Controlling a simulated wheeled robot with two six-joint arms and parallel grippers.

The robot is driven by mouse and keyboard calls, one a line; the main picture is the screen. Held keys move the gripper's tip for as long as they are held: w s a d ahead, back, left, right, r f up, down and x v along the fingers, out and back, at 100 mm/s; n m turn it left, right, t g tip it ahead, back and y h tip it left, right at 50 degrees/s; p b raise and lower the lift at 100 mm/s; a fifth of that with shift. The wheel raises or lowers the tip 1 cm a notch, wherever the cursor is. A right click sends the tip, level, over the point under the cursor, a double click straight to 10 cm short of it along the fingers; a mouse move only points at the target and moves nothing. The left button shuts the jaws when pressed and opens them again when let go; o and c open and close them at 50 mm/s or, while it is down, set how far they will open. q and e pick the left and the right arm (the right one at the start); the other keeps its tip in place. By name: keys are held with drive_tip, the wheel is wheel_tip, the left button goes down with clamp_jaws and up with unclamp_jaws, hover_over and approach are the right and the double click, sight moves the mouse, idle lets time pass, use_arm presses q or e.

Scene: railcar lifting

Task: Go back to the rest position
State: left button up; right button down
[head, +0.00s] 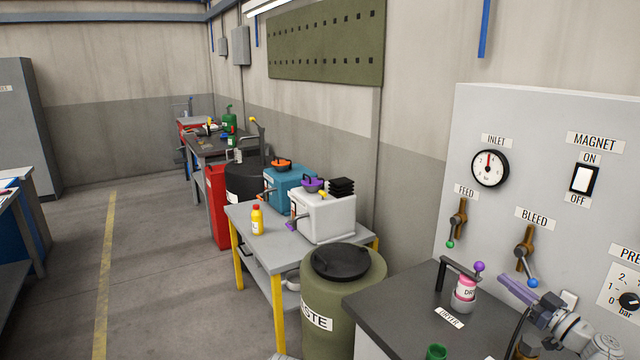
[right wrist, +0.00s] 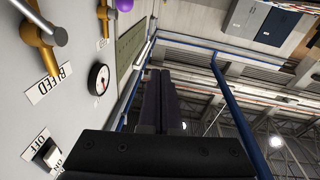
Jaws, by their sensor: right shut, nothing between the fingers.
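My right gripper (head: 508,282) is in front of the light grey control panel (head: 405,240), above the dark bench at the lower right. Its fingers point left in the head view and are closed together with nothing between them. In the right wrist view, the shut fingers (right wrist: 162,88) stand side by side against the ceiling. The bleed valve (head: 524,248), with its blue-tipped handle, is just above the gripper in the head view. I cannot tell whether they touch there; the wrist view shows the fingers apart from the panel. My left gripper does not show.
The panel also carries an inlet gauge (head: 490,168), a feed valve (head: 457,218) and a magnet switch (head: 582,179). A pink-labelled jar (head: 465,289) stands on the bench. A green waste drum (head: 375,270) and a grey table (head: 262,246) stand left. The floor beyond is clear.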

drive_tip(key=a+f+g+y, duration=0.1)
drive_tip(key=a+f+g, duration=0.35)
drive_tip(key=a, duration=0.55)
drive_tip(key=a+f+n+g, duration=0.1)
drive_tip(key=a+f+g, duration=0.3)
drive_tip(key=a, duration=0.6)
drive_tip(key=a+f+g+y, duration=0.1)
drive_tip(key=a+f+g, duration=0.2)
drive_tip(key=a+f, duration=0.5)
drive_tip(key=s+a+f+m+g+h, duration=0.1)
drive_tip(key=s+a+f+g+h, duration=0.2)
drive_tip(key=s+a+h, duration=0.2)
drive_tip(key=s+a+f+m+g+h, duration=0.1)
drive_tip(key=s+a+f+g+h, duration=0.2)
drive_tip(key=s+a+h, duration=0.3)
drive_tip(key=s+a+f, duration=0.1)
drive_tip(key=s+a, duration=0.3)
drive_tip(key=s, duration=0.3)
drive_tip(key=shift+s+a+f+m, duration=0.2)
drive_tip(key=shift+a+f+m, duration=0.05)
drive_tip(key=shift+f+m, duration=0.05)
drive_tip(key=shift+g, duration=0.25)
